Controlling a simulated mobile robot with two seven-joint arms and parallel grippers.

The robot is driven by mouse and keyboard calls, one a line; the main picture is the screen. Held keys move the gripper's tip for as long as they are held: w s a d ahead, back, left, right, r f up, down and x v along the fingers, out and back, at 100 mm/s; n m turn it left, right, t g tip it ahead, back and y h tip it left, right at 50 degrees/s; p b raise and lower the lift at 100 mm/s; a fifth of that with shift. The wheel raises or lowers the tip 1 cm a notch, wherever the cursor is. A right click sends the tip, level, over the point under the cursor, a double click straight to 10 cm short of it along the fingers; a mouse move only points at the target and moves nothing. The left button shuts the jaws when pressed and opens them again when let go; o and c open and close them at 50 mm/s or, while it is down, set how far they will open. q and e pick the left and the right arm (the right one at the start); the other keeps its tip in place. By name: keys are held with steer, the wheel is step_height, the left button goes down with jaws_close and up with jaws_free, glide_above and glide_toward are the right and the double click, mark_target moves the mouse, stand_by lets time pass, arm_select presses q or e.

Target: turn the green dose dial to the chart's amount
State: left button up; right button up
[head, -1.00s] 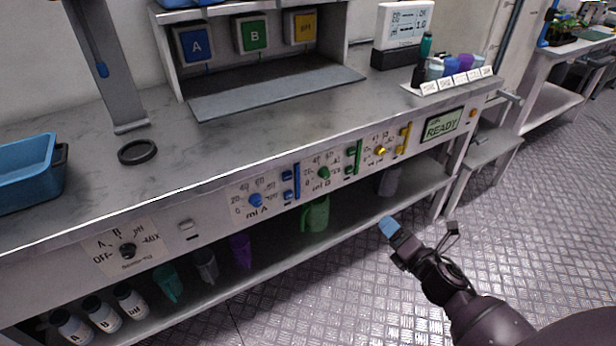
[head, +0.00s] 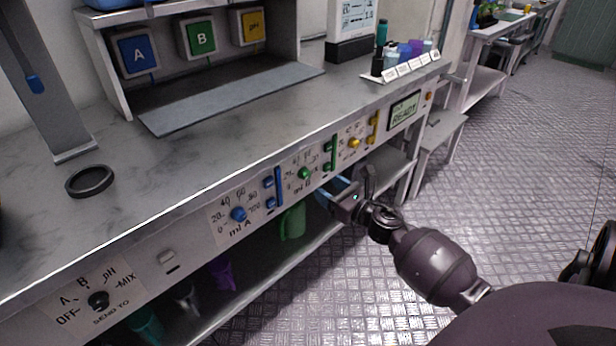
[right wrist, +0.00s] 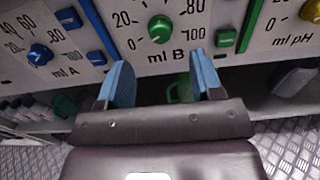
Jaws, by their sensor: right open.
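The green dose dial (head: 304,174) is a round knob on the front panel, inside a numbered scale marked ml B. In the right wrist view the green dial (right wrist: 160,29) is ahead, between and beyond the two blue fingertips. My right gripper (head: 334,188) is open and empty, just in front of the panel, low and to the right of the dial. In the right wrist view my right gripper (right wrist: 156,82) has its fingers apart and not touching the dial. The chart (head: 357,18) is on a white display at the back; its figures are too small to read surely. My left gripper is out of view.
A blue ml A dial (head: 238,214) and a yellow pH dial (head: 354,143) flank the green one. A green jug (head: 292,222) stands on the shelf below. Open floor lies to the right.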

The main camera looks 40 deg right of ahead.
mark_target(308, 176)
steer(key=w, duration=0.5)
steer(key=shift+w+a, duration=0.25)
steer(key=shift+w, duration=0.1)
steer(key=shift+w+a, duration=0.1)
steer(key=shift+w, duration=0.8)
steer(key=shift+c, duration=0.2)
steer(key=c, duration=0.9)
steer(key=shift+o, duration=0.2)
